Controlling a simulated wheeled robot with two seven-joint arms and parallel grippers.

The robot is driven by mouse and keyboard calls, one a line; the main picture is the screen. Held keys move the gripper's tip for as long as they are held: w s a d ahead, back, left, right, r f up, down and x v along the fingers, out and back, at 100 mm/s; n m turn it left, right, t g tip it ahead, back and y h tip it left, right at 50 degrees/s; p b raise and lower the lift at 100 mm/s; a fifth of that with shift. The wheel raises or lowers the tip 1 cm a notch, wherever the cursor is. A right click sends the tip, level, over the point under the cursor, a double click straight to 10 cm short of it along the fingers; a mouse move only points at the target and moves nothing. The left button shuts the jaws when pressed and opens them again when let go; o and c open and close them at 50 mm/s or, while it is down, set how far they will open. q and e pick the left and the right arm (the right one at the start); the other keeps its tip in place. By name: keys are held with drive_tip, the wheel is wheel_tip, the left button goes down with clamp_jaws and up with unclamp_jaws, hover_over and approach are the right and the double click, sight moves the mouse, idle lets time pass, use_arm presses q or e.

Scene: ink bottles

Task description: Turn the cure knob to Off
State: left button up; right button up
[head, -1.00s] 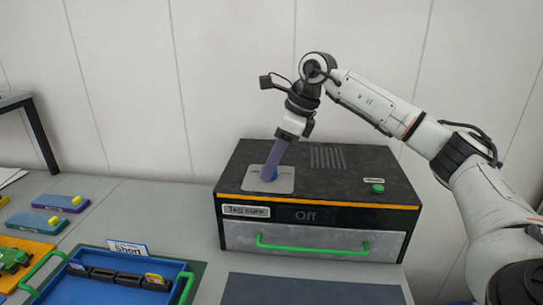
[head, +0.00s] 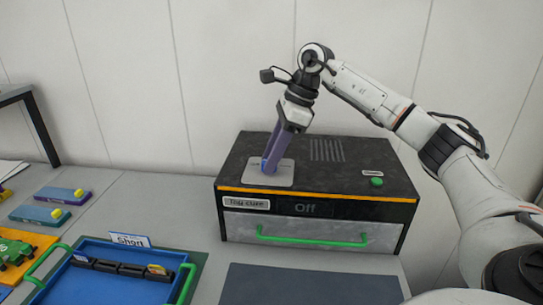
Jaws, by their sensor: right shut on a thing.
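The black tag cure box (head: 330,170) stands on the grey table against the wall, with a "Tag cure" label and a display reading "Off" (head: 305,208) on its front. A pale plate (head: 285,180) lies on its top left. The cure knob, a small blue piece (head: 264,163), shows only in part there, mostly hidden by my gripper. My right gripper (head: 268,170) points down at the plate, its purple fingers shut on the knob. My left gripper is not in view.
A green button (head: 377,182) is on the box's top right. A drawer with a green handle (head: 310,240) is below. A blue tray (head: 110,285) with a "Short" sign (head: 129,240) sits at front left. A dark mat (head: 310,285) lies in front.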

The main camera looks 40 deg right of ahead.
drive_tip(key=o, duration=1)
drive_tip(key=shift+o, duration=0.2)
drive_tip(key=v, duration=1)
drive_tip(key=shift+r, duration=0.2)
